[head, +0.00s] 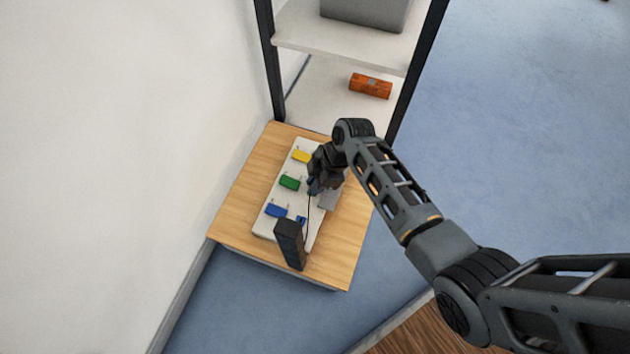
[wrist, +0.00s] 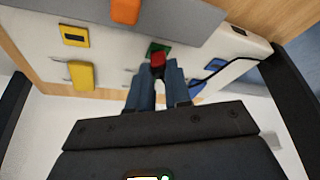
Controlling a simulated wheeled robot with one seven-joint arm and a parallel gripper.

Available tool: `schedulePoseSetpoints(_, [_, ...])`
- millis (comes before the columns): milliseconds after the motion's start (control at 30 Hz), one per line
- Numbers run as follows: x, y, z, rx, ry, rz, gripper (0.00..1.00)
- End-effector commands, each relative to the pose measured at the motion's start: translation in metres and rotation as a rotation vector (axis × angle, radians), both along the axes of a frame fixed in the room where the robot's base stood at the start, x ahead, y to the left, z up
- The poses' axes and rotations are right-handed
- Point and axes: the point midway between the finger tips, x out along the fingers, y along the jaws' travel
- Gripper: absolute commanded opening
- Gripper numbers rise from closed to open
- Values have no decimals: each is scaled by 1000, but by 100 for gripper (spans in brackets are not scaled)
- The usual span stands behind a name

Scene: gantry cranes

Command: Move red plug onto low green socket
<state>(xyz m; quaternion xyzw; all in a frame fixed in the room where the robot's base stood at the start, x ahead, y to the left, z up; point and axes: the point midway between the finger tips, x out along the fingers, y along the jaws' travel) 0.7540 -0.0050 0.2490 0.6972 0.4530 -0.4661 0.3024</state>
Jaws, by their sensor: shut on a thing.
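In the wrist view, the red plug (wrist: 158,59) is between the tips of my gripper (wrist: 158,72), which is shut on it. The flat green socket (wrist: 160,48) with a dark opening is right behind the red plug and partly covered by it. I cannot tell whether the plug touches the socket. In the head view, my gripper (head: 314,187) is low over the right part of the white board (head: 262,228); the plug and the low green socket are hidden there. A larger green block (head: 289,182) lies on the board to the left of my gripper.
Yellow (head: 302,156) and blue (head: 277,210) blocks lie on the board in line with the green block. A black upright box (head: 289,243) stands at the board's near end. In the wrist view, a flat yellow socket (wrist: 74,36) and an orange block (wrist: 125,10) show.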

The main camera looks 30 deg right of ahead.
Motion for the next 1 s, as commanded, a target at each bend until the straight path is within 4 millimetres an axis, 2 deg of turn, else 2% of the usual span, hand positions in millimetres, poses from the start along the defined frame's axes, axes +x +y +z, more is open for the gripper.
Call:
schedulePoseSetpoints(367, [0,0,-1,0,0,0,0])
schedulePoseSetpoints(400, [0,0,-1,0,0,0,19])
schedulePoseSetpoints(700, [0,0,-1,0,0,0,48])
schedulePoseSetpoints(867, [0,0,-1,0,0,0,48])
schedulePoseSetpoints(1000, [0,0,-1,0,0,0,60])
